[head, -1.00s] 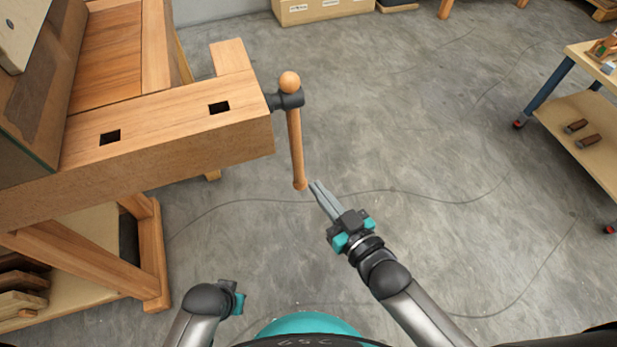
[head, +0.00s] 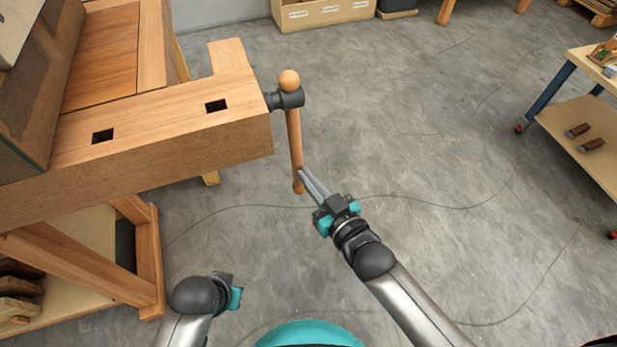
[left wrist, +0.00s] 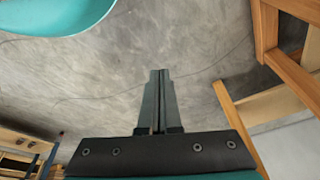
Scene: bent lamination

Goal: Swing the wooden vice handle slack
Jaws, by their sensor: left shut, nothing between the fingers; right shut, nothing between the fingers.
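The wooden vice handle (head: 295,142) hangs down from the dark metal vice screw head (head: 286,98) at the right end of the workbench. A round wooden knob tops it, and its lower end leans slightly right. My right gripper (head: 303,175) is shut and empty. Its fingertips are at the right side of the handle's lower part; whether they touch it I cannot tell. My left gripper shows shut and empty in the left wrist view (left wrist: 160,72), over bare floor. In the head view, only its wrist shows at the lower left, away from the handle.
The wooden workbench (head: 190,150), with two square holes in its top, fills the left. A cart (head: 560,120) on casters stands at the right. A cardboard-coloured bin (head: 325,12) stands at the back. The concrete floor between is open, with thin dark lines across it.

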